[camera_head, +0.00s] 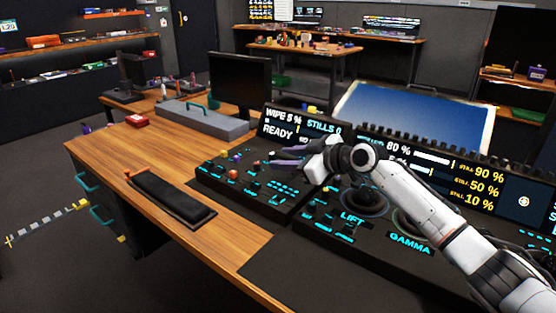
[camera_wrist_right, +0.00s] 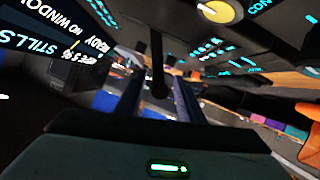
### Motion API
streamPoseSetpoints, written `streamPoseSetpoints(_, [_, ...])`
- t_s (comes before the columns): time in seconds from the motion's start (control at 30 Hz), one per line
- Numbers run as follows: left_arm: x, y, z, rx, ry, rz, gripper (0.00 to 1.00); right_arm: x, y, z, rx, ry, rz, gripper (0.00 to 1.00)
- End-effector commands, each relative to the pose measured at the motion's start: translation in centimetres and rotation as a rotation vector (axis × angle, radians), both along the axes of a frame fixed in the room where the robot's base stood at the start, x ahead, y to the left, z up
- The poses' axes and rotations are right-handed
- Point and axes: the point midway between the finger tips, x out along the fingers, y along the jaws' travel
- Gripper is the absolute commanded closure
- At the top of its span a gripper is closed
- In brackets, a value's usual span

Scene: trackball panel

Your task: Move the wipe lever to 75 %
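My right gripper (camera_head: 272,156) reaches in from the right over the smaller black control panel (camera_head: 222,183). Its two fingers are apart. In the right wrist view the fingers of the right gripper (camera_wrist_right: 157,96) stand either side of a dark lever with a rounded end (camera_wrist_right: 158,76), which looks like the wipe lever. I see gaps beside it, and contact cannot be told. In the head view the lever cannot be made out near the fingers. The panel's display (camera_head: 285,125) reads WIPE 5 %, STILLS 0 and READY. My left gripper is not in view.
A larger panel (camera_head: 318,232) with LIFT and GAMMA labels and trackballs lies under my right arm. A black wrist rest (camera_head: 172,200) lies on the wooden desk (camera_head: 115,153). A monitor (camera_head: 240,82) and a grey case (camera_head: 203,121) stand behind. A yellow knob (camera_wrist_right: 219,11) shows in the wrist view.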

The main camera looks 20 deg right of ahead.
Motion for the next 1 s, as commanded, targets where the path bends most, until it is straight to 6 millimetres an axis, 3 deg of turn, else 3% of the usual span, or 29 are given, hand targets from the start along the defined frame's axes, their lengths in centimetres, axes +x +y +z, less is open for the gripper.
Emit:
streamPoseSetpoints(0.2, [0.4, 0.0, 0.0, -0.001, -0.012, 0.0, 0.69, 1.8, 1.1, -0.9, 0.0, 0.0, 0.001, 0.65])
streamPoseSetpoints(0.57, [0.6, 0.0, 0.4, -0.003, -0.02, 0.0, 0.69, 2.2, 1.4, -1.0, -0.001, 0.0, 0.0, 0.65])
streamPoseSetpoints(0.6, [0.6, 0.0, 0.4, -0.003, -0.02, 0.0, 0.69, 2.2, 1.4, -1.0, -0.001, 0.0, 0.0, 0.67])
streamPoseSetpoints(0.8, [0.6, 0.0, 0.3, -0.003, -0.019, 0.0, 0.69, 2.2, 1.3, -1.0, -0.001, 0.0, 0.0, 1.0])
streamPoseSetpoints(1.0, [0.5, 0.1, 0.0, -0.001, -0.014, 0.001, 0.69, 2.2, 1.3, -1.0, 0.0, 0.002, 0.0, 1.0])
